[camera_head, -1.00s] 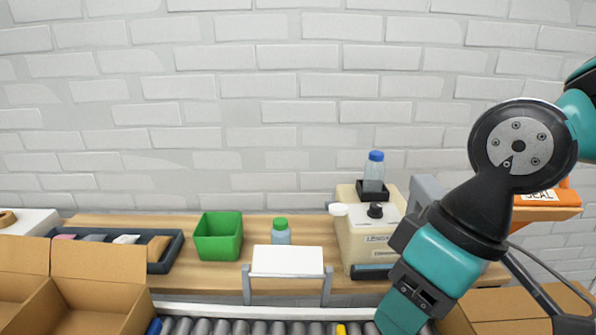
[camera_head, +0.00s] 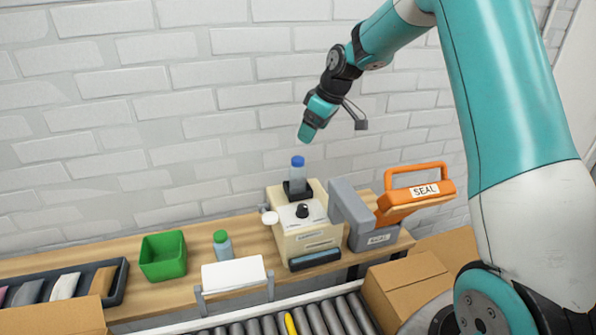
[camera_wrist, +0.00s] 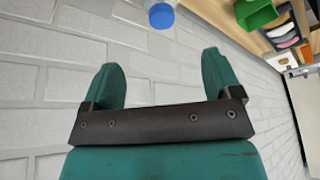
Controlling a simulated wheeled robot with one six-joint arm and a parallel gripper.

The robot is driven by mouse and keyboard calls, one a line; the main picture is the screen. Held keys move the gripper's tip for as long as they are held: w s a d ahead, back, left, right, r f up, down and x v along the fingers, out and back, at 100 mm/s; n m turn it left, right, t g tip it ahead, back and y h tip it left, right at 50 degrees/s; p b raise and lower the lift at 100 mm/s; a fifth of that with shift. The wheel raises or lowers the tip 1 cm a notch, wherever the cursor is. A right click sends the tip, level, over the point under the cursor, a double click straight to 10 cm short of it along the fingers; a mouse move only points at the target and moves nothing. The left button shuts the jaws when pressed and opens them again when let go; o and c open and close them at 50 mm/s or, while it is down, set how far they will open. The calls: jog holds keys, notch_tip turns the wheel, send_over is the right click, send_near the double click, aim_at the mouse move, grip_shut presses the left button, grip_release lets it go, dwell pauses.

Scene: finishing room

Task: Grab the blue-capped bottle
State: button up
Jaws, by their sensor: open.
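The blue-capped bottle (camera_head: 298,180) stands upright in a small black holder (camera_head: 297,194) on top of a cream machine (camera_head: 305,228). In the wrist view its blue cap (camera_wrist: 161,16) shows at the top edge, beyond the fingertips and between their lines. My gripper (camera_head: 306,134) is above the bottle in the head view, tilted downward, with a gap between it and the cap. In the wrist view both teal fingers of my gripper (camera_wrist: 161,70) are spread, with nothing between them.
A green-capped bottle (camera_head: 223,245) and a green bin (camera_head: 163,256) stand on the wooden bench to the left. An orange-handled sealer (camera_head: 415,193) stands right of the machine. A white brick wall (camera_head: 130,110) is behind. A roller conveyor (camera_head: 320,318) runs in front.

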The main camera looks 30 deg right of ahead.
aim_at(296, 168)
jog(key=p+x, duration=0.3)
jog(key=x, duration=0.6)
jog(key=shift+a, duration=0.1)
jog(key=shift+w+a+f+p, duration=0.15)
jog(key=shift+f+p, duration=0.25)
jog(key=shift+p, duration=0.35)
jog(key=shift+p+x, duration=1.2)
jog(key=shift+x, duration=1)
jog(key=c, duration=1)
